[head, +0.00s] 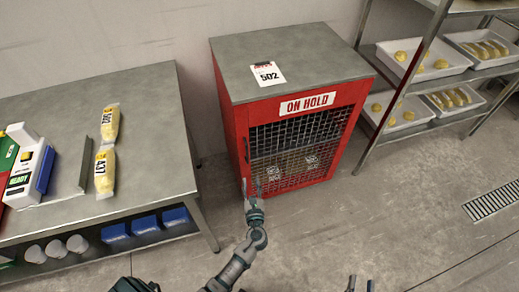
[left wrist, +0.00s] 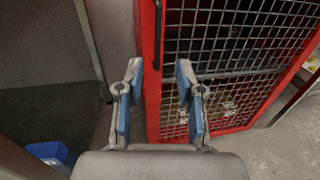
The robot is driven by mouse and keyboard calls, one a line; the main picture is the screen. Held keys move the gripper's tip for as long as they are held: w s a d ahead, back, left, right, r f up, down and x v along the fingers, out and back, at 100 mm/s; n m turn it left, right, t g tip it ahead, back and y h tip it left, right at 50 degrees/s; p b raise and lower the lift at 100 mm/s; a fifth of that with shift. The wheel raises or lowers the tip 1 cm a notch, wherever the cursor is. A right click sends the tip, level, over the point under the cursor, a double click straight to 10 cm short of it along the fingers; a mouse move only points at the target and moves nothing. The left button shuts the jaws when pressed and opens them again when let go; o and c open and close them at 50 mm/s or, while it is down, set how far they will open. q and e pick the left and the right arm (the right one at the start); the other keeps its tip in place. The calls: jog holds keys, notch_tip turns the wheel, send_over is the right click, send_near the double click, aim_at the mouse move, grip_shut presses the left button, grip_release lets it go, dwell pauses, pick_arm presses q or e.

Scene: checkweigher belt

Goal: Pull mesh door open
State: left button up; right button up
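The mesh door (head: 320,128) is the dark wire front of a red cabinet (head: 233,130) marked "ON HOLD". It looks closed in the head view. In the left wrist view the mesh (left wrist: 240,45) fills the right side, and a dark vertical handle (left wrist: 158,35) runs along the door's left red edge. My left gripper (head: 252,186) is at the door's lower left. Its two blue-padded fingers (left wrist: 160,82) are spread with no object between them, below the handle in that view. My right gripper (head: 360,286) shows only its separated fingertips at the bottom edge.
A steel table (head: 150,85) stands left, with yellow packs (head: 105,170) and blue bins (head: 145,224) below. A rack with white trays (head: 425,75) stands right. A label (head: 268,74) lies on the cabinet top. The floor in front is clear, with a drain (head: 490,203).

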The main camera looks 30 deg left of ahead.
pick_arm(q)
jog(key=b, duration=0.2)
send_near(247, 152)
jog(key=x, duration=0.4)
jog(key=shift+w+a+f, duration=0.2)
jog(key=shift+f, duration=0.05)
jog(key=b+x, duration=0.1)
jog(key=x, duration=0.4)
jog(key=shift+w+a, duration=0.1)
jog(key=shift+w, duration=0.1)
jog(key=shift+w+a+r, duration=0.1)
jog(key=shift+w+r, duration=0.15)
jog(key=shift+w, duration=0.05)
jog(key=shift+c, duration=0.5)
jog(key=shift+a, duration=0.15)
grip_shut()
pick_arm(e)
notch_tip(247, 152, up, 7)
jog(key=s+t+y, duration=0.1)
jog(key=s+t, duration=0.1)
jog(key=t, duration=0.4)
jog(key=shift+s+a+r+m+t, duration=0.15)
jog(key=shift+s+a+m+t, duration=0.1)
jog(key=shift+m+t, duration=0.15)
